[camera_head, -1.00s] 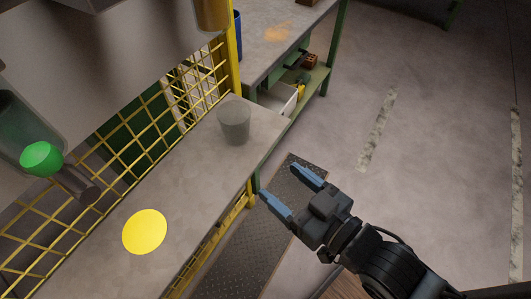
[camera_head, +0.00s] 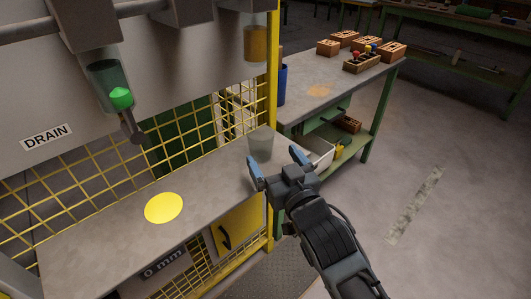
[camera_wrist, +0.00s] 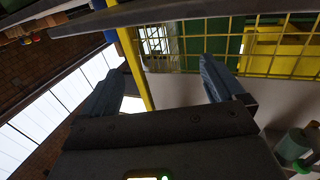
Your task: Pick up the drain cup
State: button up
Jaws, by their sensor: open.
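I cannot make out the cup there.
A yellow disc (camera_head: 164,208) is on the ledge. A DRAIN label (camera_head: 47,137) and a clear bowl with a green ball (camera_head: 121,98) are above left. A workbench (camera_head: 335,82) holds a blue cup (camera_head: 283,84) and brown blocks.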

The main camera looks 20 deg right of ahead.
aim_at(266, 145)
jog(key=w, duration=0.3)
jog(key=shift+w+d+r, duration=0.1)
jog(key=shift+r, duration=0.1)
jog(key=shift+w+f+p, duration=0.1)
jog(key=shift+w+p, duration=0.3)
jog(key=shift+w, duration=2.15)
jog(key=c, duration=1)
jog(key=shift+c, duration=0.2)
